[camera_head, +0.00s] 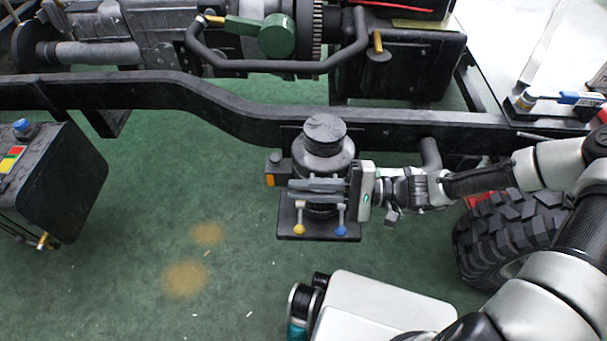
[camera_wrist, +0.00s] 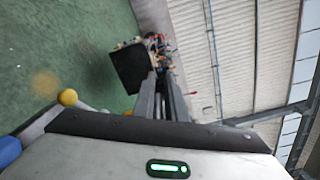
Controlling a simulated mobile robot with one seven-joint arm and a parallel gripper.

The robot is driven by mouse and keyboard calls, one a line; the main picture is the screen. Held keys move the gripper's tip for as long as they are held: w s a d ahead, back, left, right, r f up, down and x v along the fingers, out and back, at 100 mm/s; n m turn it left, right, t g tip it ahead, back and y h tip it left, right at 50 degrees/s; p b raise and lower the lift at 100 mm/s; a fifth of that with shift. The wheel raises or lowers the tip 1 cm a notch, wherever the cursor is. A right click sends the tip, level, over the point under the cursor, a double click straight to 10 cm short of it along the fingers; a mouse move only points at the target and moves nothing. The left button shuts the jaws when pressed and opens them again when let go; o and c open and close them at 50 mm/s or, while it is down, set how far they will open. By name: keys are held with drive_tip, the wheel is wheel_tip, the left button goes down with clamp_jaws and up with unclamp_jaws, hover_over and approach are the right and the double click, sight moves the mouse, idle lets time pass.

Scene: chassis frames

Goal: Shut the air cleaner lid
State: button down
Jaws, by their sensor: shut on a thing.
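The air cleaner (camera_head: 330,163) is a dark upright canister on a black bracket beside the chassis rail. Its round dark lid (camera_head: 324,130) is at the top; I cannot tell whether it is fully seated. My gripper (camera_head: 292,188) reaches in from the right, its grey fingers lying across the near side of the canister, below the lid. The fingers are close together; what lies between them is hidden. In the wrist view, the fingers (camera_wrist: 163,85) point up the picture, and the canister cannot be made out.
Two small levers, with a yellow knob (camera_head: 299,230) and a blue knob (camera_head: 341,231), stand just below my fingers. The black chassis rail (camera_head: 225,108) runs behind. A tyre (camera_head: 500,235) is at right, a black box (camera_head: 60,185) at left. Green floor (camera_head: 150,230) between is clear.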

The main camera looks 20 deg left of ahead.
drive_tip(key=shift+d+f, duration=0.1)
drive_tip(key=shift+f, duration=1.05)
drive_tip(key=shift+f+b, duration=0.2)
drive_tip(key=shift+b, duration=0.1)
drive_tip(key=c, duration=1.9)
unclamp_jaws()
drive_tip(key=shift+w, duration=0.15)
drive_tip(key=shift+o, duration=0.2)
drive_tip(key=shift+r, duration=0.15)
drive_tip(key=p+v, duration=0.2)
drive_tip(key=v, duration=1.5)
drive_tip(key=shift+d, duration=0.15)
